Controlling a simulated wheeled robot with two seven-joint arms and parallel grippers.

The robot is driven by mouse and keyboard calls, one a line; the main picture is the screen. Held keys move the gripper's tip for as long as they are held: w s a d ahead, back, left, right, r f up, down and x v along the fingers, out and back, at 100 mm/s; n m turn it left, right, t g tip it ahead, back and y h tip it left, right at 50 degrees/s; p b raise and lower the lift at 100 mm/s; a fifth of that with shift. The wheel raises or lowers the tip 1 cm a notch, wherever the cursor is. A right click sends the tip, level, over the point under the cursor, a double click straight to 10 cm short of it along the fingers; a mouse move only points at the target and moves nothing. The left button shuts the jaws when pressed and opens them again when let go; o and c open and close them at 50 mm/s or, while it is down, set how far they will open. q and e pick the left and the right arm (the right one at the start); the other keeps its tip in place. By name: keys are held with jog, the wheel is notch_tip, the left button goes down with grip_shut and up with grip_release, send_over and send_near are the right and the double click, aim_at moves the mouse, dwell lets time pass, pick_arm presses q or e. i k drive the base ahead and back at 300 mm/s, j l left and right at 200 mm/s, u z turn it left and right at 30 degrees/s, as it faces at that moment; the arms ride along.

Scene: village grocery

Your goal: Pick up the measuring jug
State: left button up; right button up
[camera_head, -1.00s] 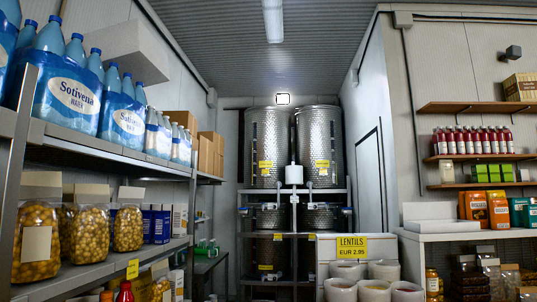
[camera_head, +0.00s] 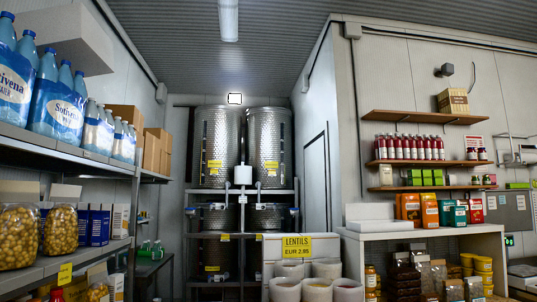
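I cannot make out a measuring jug with certainty. A small white container (camera_head: 243,175) stands at the middle of the rack, in front of the gap between two steel tanks; it is too small to tell whether it is a jug. Neither of my grippers is in view.
A metal rack (camera_head: 240,191) with steel tanks (camera_head: 270,145) stands ahead. Shelving with blue bottle packs (camera_head: 57,105) and jars (camera_head: 62,230) lines the left. A white counter (camera_head: 430,232) is at right, below wooden shelves (camera_head: 425,117). White tubs (camera_head: 317,290) stand by the lentils sign (camera_head: 296,247).

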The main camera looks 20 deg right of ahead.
aim_at(156, 253)
jog(key=i+l+z, duration=0.15)
jog(key=i, duration=0.3)
jog(key=i+u, duration=0.1)
jog(key=i, duration=0.65)
jog(key=i+u, duration=0.1)
jog(key=i, duration=0.65)
jog(key=i+l+u, duration=0.15)
jog(key=i, duration=0.6)
jog(key=i+l+z, duration=0.15)
jog(key=i, duration=0.75)
jog(key=i+z, duration=0.1)
jog(key=i, duration=0.85)
